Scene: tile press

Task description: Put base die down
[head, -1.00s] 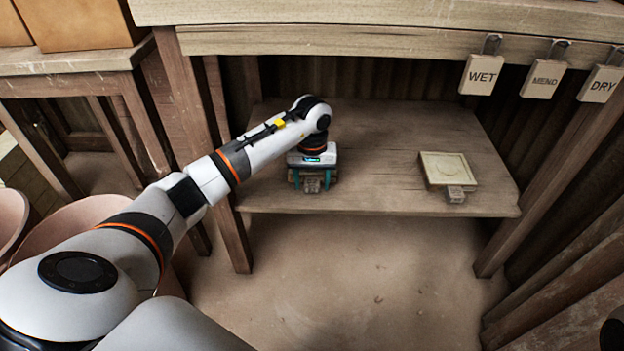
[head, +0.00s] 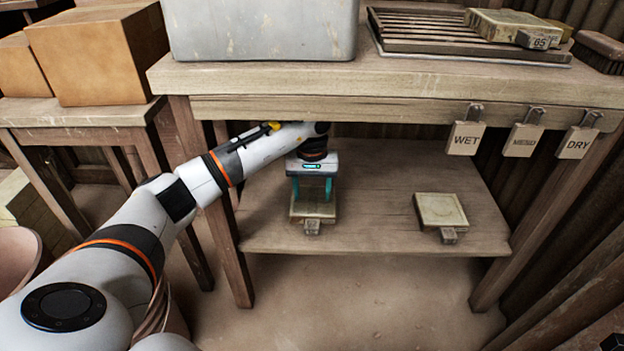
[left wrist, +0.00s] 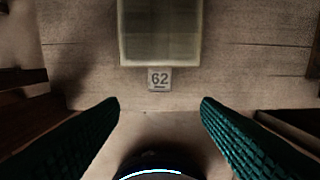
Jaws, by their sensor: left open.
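A square pale die with a small front tab (head: 312,210) lies flat on the lower shelf (head: 380,230), left of its middle. In the left wrist view the die (left wrist: 160,32) has a tab (left wrist: 159,79) reading 62. My left gripper (head: 313,196) is open above this die, its teal fingers pointing down. In the left wrist view the fingertips (left wrist: 160,103) are wide apart with nothing between them, and the die is ahead of them. The small gap between fingers and die is hard to judge.
A second square die (head: 441,210) with a tab lies on the shelf at right. The bench top (head: 400,78) overhangs the shelf, with WET (head: 466,138), MEND and DRY tags hanging from its edge. A slatted rack (head: 440,35) with a die marked 65 (head: 515,25) stands on top.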

